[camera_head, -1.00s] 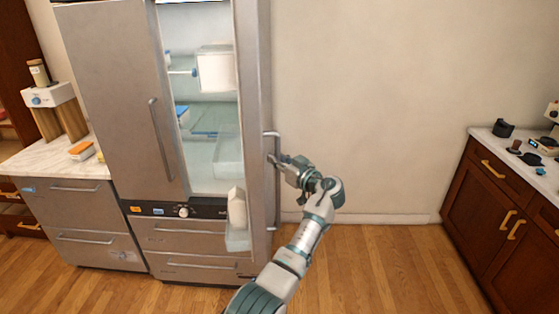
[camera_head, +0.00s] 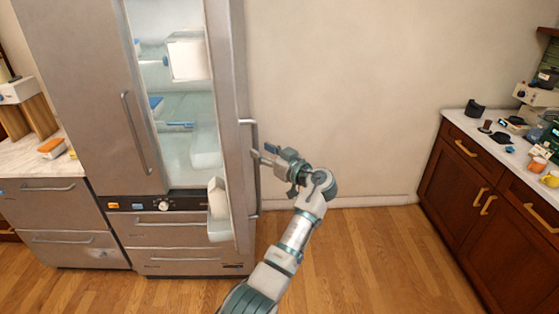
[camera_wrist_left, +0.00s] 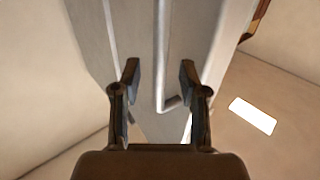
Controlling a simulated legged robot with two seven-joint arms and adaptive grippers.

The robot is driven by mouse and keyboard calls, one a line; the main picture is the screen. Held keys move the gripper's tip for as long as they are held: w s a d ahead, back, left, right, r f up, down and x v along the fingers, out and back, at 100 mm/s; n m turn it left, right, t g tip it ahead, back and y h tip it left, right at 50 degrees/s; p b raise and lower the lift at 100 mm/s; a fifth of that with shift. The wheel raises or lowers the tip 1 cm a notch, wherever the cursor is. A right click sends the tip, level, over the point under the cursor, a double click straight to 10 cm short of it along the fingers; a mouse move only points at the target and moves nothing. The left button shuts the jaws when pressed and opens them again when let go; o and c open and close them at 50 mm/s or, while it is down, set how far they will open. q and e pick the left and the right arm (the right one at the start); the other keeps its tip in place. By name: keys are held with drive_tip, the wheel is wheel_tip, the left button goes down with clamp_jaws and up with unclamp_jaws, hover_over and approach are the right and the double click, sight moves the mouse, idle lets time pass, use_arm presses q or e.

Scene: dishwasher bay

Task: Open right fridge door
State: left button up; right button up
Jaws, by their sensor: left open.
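The right fridge door (camera_head: 231,120) stands swung open, and the fridge's lit shelves show to its left. Its long vertical handle (camera_head: 255,190) is on the door's outer face, towards the right. My left gripper (camera_head: 259,157) is at the handle's middle height, with its fingertips close to the bar. In the left wrist view, the open fingers (camera_wrist_left: 159,74) are apart, with the handle bar (camera_wrist_left: 162,45) showing between them in the picture. I cannot tell whether they touch it. My right gripper is not in view.
The left fridge door (camera_head: 85,90) is closed. Drawers (camera_head: 180,235) lie below. A door bin (camera_head: 219,215) sits on the open door's inner side. A dark wooden counter (camera_head: 455,175) with several small items stands right. Wooden floor (camera_head: 350,260) between is clear.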

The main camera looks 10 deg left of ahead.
use_arm(q)
drive_tip(key=v, duration=0.8)
drive_tip(key=shift+w+d, duration=0.1)
drive_tip(key=shift+c, duration=0.2)
